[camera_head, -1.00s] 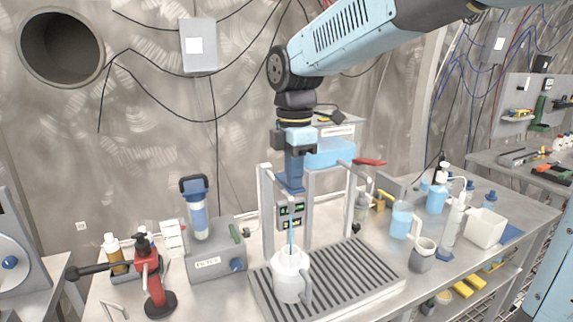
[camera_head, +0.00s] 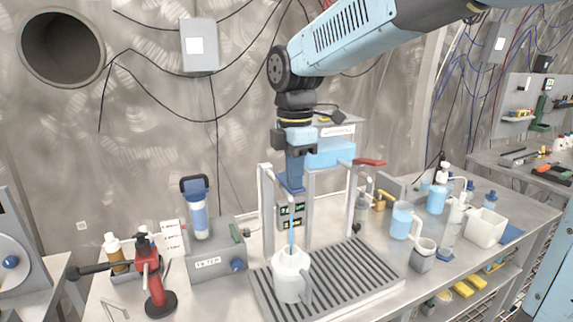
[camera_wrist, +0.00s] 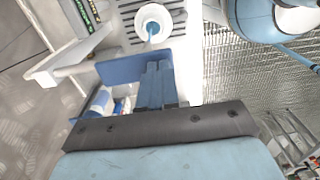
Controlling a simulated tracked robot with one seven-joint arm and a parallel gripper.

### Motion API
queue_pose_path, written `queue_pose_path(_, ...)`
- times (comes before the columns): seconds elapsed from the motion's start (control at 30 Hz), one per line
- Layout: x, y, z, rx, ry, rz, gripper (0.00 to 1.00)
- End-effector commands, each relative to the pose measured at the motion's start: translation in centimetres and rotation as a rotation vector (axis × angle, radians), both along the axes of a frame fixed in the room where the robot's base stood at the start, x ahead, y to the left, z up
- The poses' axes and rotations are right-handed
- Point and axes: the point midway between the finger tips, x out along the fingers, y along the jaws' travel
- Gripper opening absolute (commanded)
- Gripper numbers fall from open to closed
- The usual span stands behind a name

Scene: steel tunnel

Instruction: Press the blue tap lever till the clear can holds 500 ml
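My gripper (camera_head: 294,182) points straight down with its blue fingers together, and its tips are at the blue tap lever (camera_head: 283,189). In the wrist view the shut fingers (camera_wrist: 155,72) overlap the blue lever plate (camera_wrist: 118,70); whether they touch it is hard to tell. A thin blue stream (camera_head: 291,236) runs from the tap into the pale can (camera_head: 289,278), which stands upright on the grated tray below. The wrist view looks down on the can's round mouth (camera_wrist: 143,14) with blue liquid inside. The fill level cannot be read.
A slatted drip tray (camera_head: 355,270) lies under the taps. A red tap lever (camera_head: 369,161) sticks out to the right. A blue jug (camera_head: 401,221) and a grey mug (camera_head: 422,257) stand to the right. A filter unit (camera_head: 215,255) and a red-and-black tool (camera_head: 150,278) stand left.

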Motion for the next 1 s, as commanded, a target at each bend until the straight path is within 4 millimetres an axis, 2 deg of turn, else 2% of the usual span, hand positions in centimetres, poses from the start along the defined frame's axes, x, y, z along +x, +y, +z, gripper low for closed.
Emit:
queue_pose_path(0.7,0.0,-0.05,-0.02,0.0,0.001,-0.001,0.0)
queue_pose_path(1.0,0.0,-0.06,0.87,0.0,0.001,-0.001,0.0)
